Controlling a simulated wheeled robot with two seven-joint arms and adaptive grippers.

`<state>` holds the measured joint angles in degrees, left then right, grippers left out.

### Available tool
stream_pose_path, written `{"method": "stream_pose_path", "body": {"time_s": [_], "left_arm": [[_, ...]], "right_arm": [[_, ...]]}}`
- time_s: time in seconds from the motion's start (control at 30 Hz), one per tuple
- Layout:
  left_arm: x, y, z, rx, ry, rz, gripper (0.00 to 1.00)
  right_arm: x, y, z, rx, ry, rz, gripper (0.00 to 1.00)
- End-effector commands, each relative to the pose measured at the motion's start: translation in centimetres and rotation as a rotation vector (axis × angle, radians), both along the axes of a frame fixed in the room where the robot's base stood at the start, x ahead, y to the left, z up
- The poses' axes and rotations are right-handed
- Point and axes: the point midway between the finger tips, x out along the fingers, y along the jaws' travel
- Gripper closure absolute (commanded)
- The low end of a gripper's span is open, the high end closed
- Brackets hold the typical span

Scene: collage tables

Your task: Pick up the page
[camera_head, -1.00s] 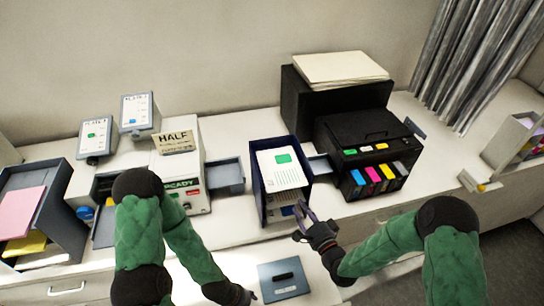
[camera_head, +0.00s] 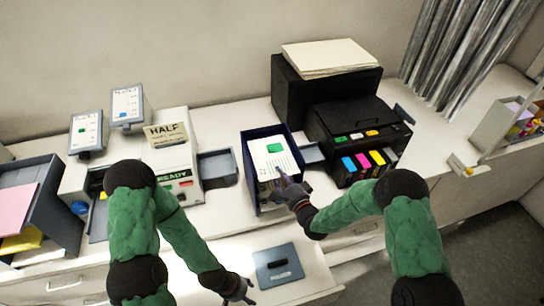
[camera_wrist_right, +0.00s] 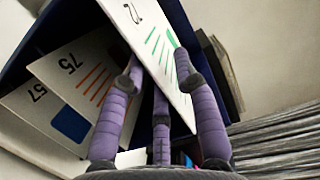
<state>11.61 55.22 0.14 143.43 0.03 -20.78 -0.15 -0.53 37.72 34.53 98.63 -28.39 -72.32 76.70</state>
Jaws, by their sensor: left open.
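A white page (camera_head: 270,158) with a green block and green lines stands in the dark blue bin (camera_head: 247,178) at the middle of the counter. In the right wrist view this page (camera_wrist_right: 150,30) bears a "2". My right gripper (camera_head: 290,190) is at its lower end, with fingers (camera_wrist_right: 158,78) around the page's lower part. Whether they press on it is unclear. Behind it in the bin are a page marked 75 (camera_wrist_right: 75,70) with orange lines and a page marked 57 (camera_wrist_right: 38,115) with a blue block. My left gripper (camera_head: 243,292) is open and empty at the front.
A black printer (camera_head: 355,130) with coloured cartridges stands right of the bin. A grey machine (camera_head: 175,160) marked "READY" and a small open tray (camera_head: 217,167) stand left of it. A blue-grey plate (camera_head: 278,264) with a dark handle lies in front. An organiser with coloured sheets (camera_head: 35,210) is far left.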

Motion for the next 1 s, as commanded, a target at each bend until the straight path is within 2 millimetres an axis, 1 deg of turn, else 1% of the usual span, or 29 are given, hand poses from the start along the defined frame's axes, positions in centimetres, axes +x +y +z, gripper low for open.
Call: {"method": "stream_pose_path", "body": {"time_s": [0.2,0.23,0.27,0.3,0.33,0.37,0.8,0.87,1.0], "left_arm": [[0.0,0.0,0.0,0.0,0.0,0.0,0.45],[0.0,0.0,0.0,0.0,0.0,0.0,0.45],[0.0,0.0,0.0,0.0,0.0,0.0,0.45],[0.0,0.0,0.0,0.0,0.0,0.0,0.45],[0.0,0.0,0.0,0.0,0.0,0.0,0.45],[0.0,0.0,0.0,0.0,0.0,0.0,0.45],[0.0,0.0,0.1,0.0,0.0,0.0,0.45],[0.0,0.0,0.2,0.0,0.0,0.0,0.45],[0.0,0.0,0.8,0.0,0.0,0.0,0.45]], "right_arm": [[0.1,0.0,0.0,0.0,0.001,0.0,0.7],[0.1,0.0,0.0,0.0,0.001,0.0,0.72],[0.1,0.0,0.0,0.0,0.001,0.0,0.81],[0.1,0.0,0.0,0.0,0.001,0.0,0.92],[0.1,0.0,0.0,0.0,0.001,0.0,0.99],[0.1,0.0,0.0,0.0,0.001,0.0,1.0],[0.1,0.0,0.1,0.0,0.001,0.0,1.0],[0.1,0.0,0.3,0.0,0.0,0.0,1.0],[0.1,0.0,1.5,0.0,-0.001,-0.001,1.0]]}}
